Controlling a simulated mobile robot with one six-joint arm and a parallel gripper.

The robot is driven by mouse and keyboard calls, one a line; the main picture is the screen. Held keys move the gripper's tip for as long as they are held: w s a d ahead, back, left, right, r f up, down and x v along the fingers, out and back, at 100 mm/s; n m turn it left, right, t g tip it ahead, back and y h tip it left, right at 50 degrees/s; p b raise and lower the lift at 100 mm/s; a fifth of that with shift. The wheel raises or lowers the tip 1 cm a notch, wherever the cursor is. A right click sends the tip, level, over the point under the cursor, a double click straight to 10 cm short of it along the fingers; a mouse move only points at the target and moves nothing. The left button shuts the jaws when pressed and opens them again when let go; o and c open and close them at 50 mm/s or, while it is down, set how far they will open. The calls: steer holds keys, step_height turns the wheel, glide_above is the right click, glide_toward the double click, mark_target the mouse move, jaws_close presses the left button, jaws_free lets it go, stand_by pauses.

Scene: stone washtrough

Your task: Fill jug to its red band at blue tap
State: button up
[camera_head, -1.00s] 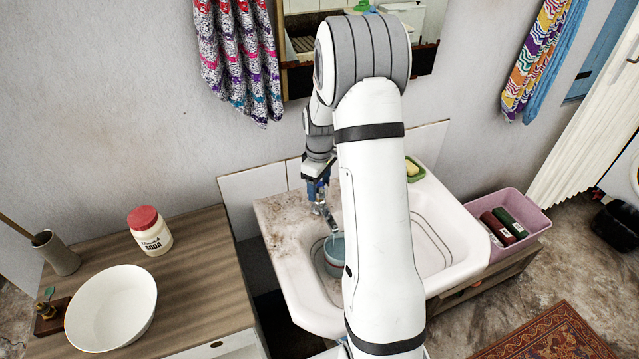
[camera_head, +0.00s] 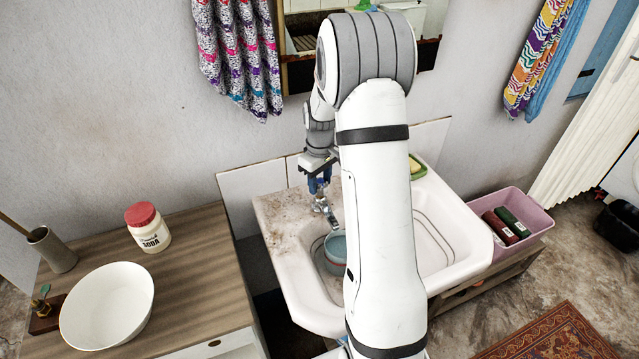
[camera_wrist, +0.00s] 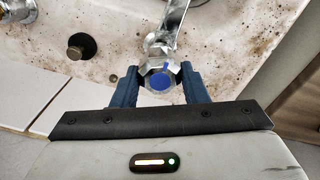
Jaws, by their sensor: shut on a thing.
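The jug (camera_head: 335,250) is pale blue-grey and stands in the left basin of the white washtrough (camera_head: 284,262), below the tap spout (camera_head: 330,217). My arm covers part of its right side. In the head view, my gripper (camera_head: 318,186) is at the tap above the stained back ledge. I cannot tell whether water is running.
A pink crate (camera_head: 522,222) with dark red and green items stands right of the trough. A counter on the left holds a white bowl (camera_head: 107,305) and a soda jar (camera_head: 148,229). A dark round fitting (camera_wrist: 82,46) sits near the knob.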

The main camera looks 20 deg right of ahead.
stand_by(0.3)
steer(key=o, duration=1)
steer(key=shift+r, duration=0.1)
step_height(320, 180, up, 8)
steer(key=shift+a+f+b, duration=0.1)
steer(key=shift+f+b, duration=0.05)
steer(key=shift+b, duration=0.2)
